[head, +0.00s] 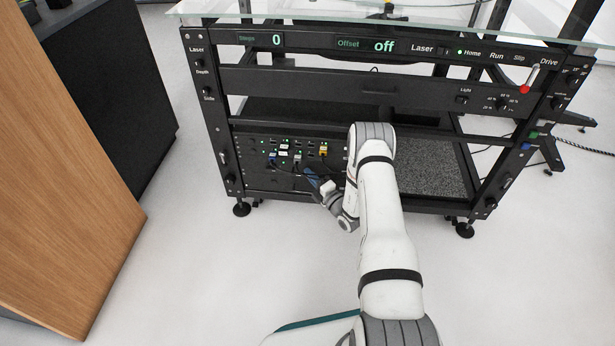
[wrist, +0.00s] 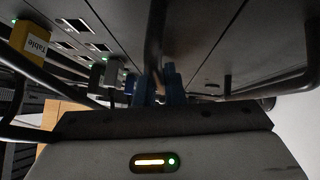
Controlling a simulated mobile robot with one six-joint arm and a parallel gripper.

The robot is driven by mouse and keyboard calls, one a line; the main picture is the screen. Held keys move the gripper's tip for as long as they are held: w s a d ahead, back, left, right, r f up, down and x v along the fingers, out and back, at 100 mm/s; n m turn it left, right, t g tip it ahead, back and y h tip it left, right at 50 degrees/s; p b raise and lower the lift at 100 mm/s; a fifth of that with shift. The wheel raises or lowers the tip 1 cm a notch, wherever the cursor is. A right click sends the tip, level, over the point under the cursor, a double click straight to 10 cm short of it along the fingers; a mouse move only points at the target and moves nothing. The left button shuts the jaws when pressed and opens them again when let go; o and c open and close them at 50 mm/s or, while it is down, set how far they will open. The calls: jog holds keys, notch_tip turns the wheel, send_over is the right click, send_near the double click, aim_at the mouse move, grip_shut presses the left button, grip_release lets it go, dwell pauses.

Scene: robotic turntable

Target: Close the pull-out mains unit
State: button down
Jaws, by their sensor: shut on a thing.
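The mains unit (head: 262,178) is the black panel at the lower left of the rack, with sockets, plugs and small green lights. In the wrist view its dark face (wrist: 215,55) fills the top. My gripper (head: 314,180) is at the panel's lower right part. In the wrist view the blue fingertips (wrist: 158,85) are shut on a dark bar (wrist: 156,45), which looks like the unit's handle. My wrist and arm hide the panel's right end in the head view. I cannot tell how far out the unit is.
A yellow plug labelled Table (wrist: 33,42) and a grey plug (wrist: 113,72) with cables stand close to my gripper. A speckled tray (head: 430,172) lies to the right in the rack. A wooden cabinet (head: 60,180) stands at the left. The floor (head: 200,270) in front is clear.

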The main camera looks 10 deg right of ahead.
jog(key=c, duration=1.8)
grip_release()
jog(key=shift+w, duration=0.25)
jog(key=shift+d, duration=0.1)
jog(key=shift+s, duration=0.1)
jog(key=p+v, duration=0.2)
jog(key=v, duration=0.5)
jog(key=shift+s, duration=0.35)
jog(key=shift+d, duration=0.15)
